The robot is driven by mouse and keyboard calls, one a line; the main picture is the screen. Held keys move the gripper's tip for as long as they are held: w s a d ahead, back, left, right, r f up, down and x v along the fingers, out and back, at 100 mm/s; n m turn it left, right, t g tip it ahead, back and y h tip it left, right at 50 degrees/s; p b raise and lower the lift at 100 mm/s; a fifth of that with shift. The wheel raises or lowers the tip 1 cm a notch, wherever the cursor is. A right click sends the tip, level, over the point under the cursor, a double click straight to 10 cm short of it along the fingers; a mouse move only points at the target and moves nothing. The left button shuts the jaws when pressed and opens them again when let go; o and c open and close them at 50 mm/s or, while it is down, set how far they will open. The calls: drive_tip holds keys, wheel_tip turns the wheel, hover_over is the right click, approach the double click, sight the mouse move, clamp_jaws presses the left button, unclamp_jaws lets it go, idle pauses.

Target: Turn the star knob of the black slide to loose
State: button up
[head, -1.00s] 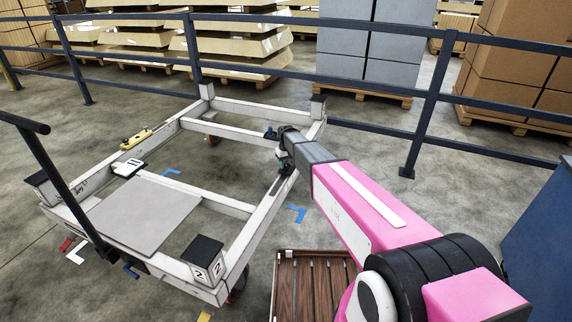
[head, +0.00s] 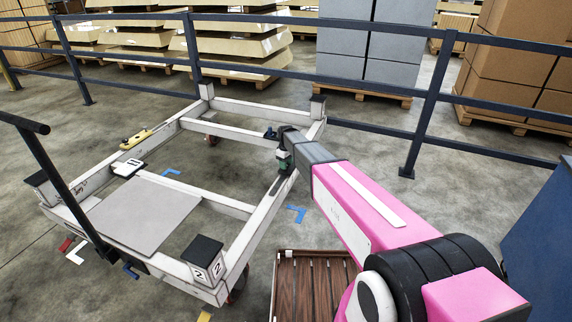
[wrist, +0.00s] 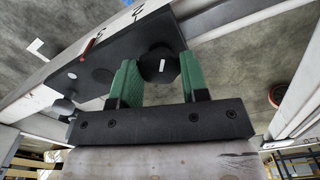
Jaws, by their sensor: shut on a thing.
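The black slide (wrist: 105,62) is a dark plate on the white trolley rail in the wrist view. A small red mark (wrist: 92,42) shows at its edge. Its black star knob (wrist: 161,64), with a white stripe on it, sits between the green fingers of my gripper (wrist: 158,72). The fingers are shut on the knob, one on each side. In the head view my gripper (head: 284,160) is at the trolley's right rail, and my wrist mostly hides the knob there.
The white trolley frame (head: 240,239) carries a grey plate (head: 145,213) and black corner blocks. A dark railing (head: 420,125) runs behind it. A slatted wooden crate (head: 312,285) stands at the front, with a blue object (head: 540,225) at the far right.

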drive_tip(key=o, duration=0.9)
drive_tip(key=shift+r, duration=0.1)
wheel_tip(320, 180, up, 11)
drive_tip(key=shift+f, duration=0.2)
drive_tip(key=s+d+m, duration=0.3)
drive_tip(key=s+d, duration=0.4)
drive_tip(key=s, duration=0.4)
drive_tip(key=s+d+m, duration=0.4)
drive_tip(key=s+d, duration=0.4)
drive_tip(key=s, duration=0.3)
drive_tip(key=s+d+f+m, duration=0.1)
drive_tip(key=s+d+m, duration=0.2)
drive_tip(key=s+d, duration=0.5)
drive_tip(key=shift+s+m, duration=0.3)
drive_tip(key=shift+s, duration=1.8)
